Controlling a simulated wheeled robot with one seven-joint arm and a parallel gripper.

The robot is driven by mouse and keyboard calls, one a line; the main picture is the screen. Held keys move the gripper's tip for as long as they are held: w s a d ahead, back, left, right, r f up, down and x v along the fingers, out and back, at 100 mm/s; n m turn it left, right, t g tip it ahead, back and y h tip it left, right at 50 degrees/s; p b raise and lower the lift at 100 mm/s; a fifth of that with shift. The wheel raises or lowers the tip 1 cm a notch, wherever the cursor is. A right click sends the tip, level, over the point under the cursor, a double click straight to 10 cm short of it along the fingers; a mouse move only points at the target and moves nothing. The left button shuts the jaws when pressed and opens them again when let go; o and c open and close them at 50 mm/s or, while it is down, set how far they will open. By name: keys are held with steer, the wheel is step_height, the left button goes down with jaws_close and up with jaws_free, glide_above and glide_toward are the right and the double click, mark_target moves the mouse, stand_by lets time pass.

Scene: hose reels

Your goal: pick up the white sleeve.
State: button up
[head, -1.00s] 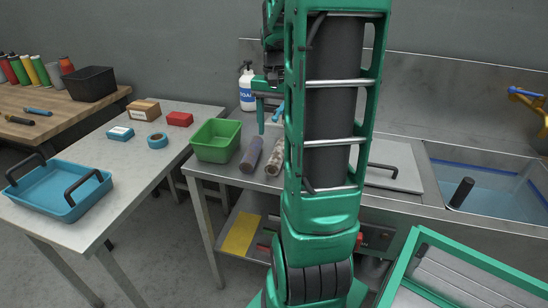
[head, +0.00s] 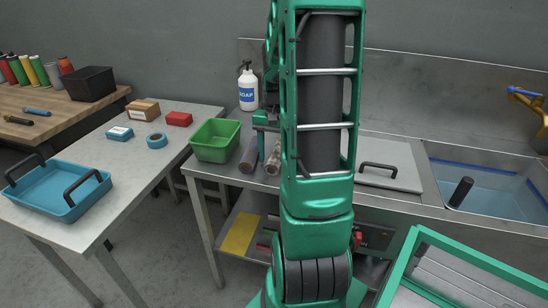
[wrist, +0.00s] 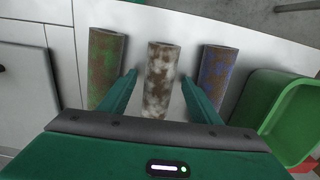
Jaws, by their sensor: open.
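The white sleeve (wrist: 159,80), a tube with brown rusty patches, lies in the middle of the wrist view, with its long side running away from me. In the head view the white sleeve (head: 273,160) shows only in part beside my arm. My gripper (wrist: 160,79) is open, one finger on each side of the white sleeve; whether they touch it I cannot tell. In the head view my gripper (head: 264,130) is low over the counter, partly hidden by my arm. A blue-patched sleeve (wrist: 216,72) lies to the right and a green-patched sleeve (wrist: 106,66) to the left.
A green bin (wrist: 278,110) stands right of the sleeves, close to the blue-patched one. In the head view a soap bottle (head: 248,88) stands behind on the counter. A grey lid with a black handle (head: 388,165) and a sink basin (head: 490,190) are to the right.

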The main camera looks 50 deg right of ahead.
steer(key=c, duration=1.1)
steer(key=shift+c, duration=0.2)
